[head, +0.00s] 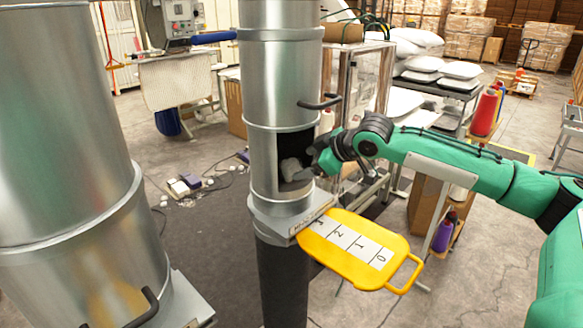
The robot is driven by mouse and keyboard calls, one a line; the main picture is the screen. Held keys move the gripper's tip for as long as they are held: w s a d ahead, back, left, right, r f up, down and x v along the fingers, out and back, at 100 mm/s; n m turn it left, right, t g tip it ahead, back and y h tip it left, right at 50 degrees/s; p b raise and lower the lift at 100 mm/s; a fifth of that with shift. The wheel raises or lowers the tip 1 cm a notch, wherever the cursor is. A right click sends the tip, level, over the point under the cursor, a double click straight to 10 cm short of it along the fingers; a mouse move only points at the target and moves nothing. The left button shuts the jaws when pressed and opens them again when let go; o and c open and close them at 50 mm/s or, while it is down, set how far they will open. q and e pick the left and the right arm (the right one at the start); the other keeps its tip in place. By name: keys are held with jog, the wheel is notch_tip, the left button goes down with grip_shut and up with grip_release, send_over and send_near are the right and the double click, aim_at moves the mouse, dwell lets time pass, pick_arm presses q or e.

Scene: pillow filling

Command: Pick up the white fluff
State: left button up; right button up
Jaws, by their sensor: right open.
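The white fluff (292,168) is a pale clump inside the dark opening of the metal cylinder (282,60). My right gripper (312,163) is at the right edge of that opening, beside the fluff. The gripper is open; its fingers are dark and small here, and I cannot tell whether they touch the fluff. My green right arm comes in from the right. My left gripper does not show.
A yellow plate (347,268) with numbered white marks juts out below the opening. A larger metal cylinder (62,150) stands at the left. Black handles (318,103) stick out from the cylinders. White pillows (461,69) lie on a rack behind. Small items and cables litter the floor.

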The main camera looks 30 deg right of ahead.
aim_at(297, 165)
jog(key=p+x, duration=0.1)
jog(key=x, duration=0.1)
jog(key=p+x, duration=0.2)
jog(key=shift+w+a+r, duration=0.1)
jog(key=shift+w+a, duration=0.1)
jog(key=shift+a, duration=0.1)
jog(key=shift+w, duration=0.15)
jog(key=shift+c, duration=1.1)
jog(key=c, duration=0.5)
